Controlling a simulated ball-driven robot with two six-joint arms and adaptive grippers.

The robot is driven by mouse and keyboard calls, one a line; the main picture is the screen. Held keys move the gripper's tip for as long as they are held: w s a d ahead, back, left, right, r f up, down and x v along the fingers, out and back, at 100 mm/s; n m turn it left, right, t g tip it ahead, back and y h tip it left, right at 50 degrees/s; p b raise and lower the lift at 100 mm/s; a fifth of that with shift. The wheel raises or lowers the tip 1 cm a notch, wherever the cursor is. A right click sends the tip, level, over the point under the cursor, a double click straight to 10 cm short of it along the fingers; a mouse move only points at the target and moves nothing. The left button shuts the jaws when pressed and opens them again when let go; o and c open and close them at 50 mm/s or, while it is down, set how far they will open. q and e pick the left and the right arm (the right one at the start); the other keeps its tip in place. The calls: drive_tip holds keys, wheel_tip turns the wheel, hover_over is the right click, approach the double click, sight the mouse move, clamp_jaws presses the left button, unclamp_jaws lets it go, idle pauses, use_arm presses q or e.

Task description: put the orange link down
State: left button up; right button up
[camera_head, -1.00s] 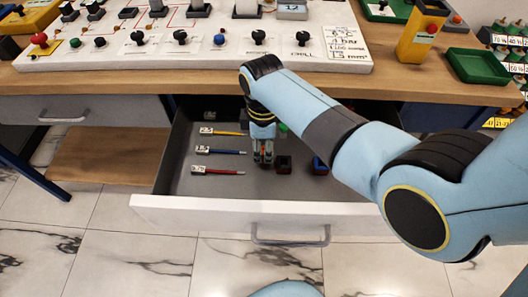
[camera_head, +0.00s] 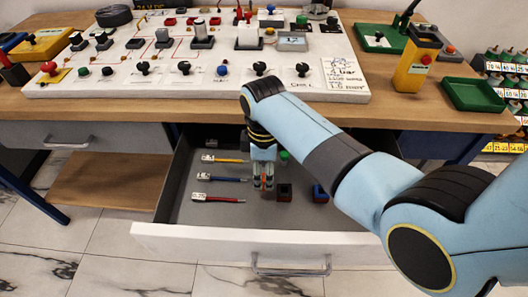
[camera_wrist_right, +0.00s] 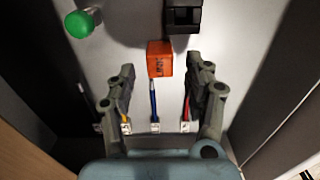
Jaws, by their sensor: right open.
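The orange link (camera_wrist_right: 160,59) is a small orange block with dark marks on its face. In the right wrist view it sits between and slightly beyond my right fingertips, with a gap on each side. My right gripper (camera_wrist_right: 167,72) is open. In the head view my right gripper (camera_head: 263,183) points down into the open drawer (camera_head: 225,216), and the link is largely hidden by the fingers there. My left gripper is not in view.
Yellow, blue and red screwdriver-like tools (camera_head: 222,179) lie left of the gripper. A dark block (camera_head: 284,192), a blue-black block (camera_head: 320,194) and a green-topped piece (camera_head: 284,156) are to its right. The drawer front and the worktop edge (camera_head: 420,112) bound the space.

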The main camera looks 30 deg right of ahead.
sight(264, 178)
wheel_tip(264, 178, up, 10)
drive_tip(key=p, duration=0.1)
drive_tip(key=shift+s+f, duration=0.1)
drive_tip(key=shift+f, duration=0.05)
idle(0.5)
